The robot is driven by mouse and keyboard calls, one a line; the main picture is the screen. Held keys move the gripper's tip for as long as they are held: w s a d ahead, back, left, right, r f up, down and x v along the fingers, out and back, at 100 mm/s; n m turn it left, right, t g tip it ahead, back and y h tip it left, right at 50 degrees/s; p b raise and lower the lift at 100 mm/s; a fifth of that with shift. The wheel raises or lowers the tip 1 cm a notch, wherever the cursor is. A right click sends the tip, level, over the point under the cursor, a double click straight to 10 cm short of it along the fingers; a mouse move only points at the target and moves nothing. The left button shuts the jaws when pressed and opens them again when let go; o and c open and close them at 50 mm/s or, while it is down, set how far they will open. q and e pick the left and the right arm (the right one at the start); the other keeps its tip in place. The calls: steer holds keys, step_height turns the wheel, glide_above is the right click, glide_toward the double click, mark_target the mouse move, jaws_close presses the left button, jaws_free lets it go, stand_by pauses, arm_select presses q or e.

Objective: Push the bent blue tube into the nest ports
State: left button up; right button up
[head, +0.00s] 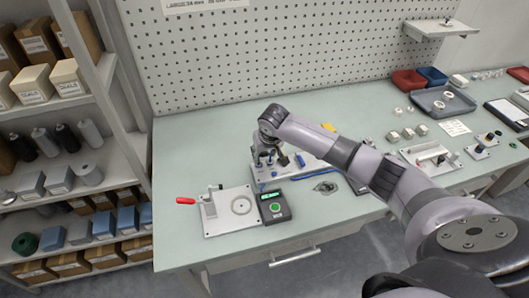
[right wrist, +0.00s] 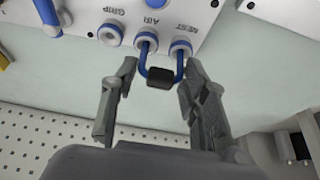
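In the right wrist view the bent blue tube (right wrist: 143,62) makes a U with a black block (right wrist: 160,77) at its bend. Its two ends meet the ports marked AIR (right wrist: 146,38) and, it seems, NEST (right wrist: 181,47); how deep they sit I cannot tell. The ports are on a white panel (right wrist: 215,12). My right gripper (right wrist: 157,75) is open, one finger on each side of the tube's bend, with gaps showing to the block. In the head view my right gripper (head: 270,160) is small and partly hidden over the white fixture (head: 310,163). My left gripper is not in view.
The GRIP port (right wrist: 110,35) shows no tube. In the head view a white plate with a red-handled clamp (head: 187,201) and a dark box with a green button (head: 274,206) stand in front. Trays and parts lie at right. The pegboard (head: 270,50) rises behind.

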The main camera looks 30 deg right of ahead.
steer(key=o, duration=0.4)
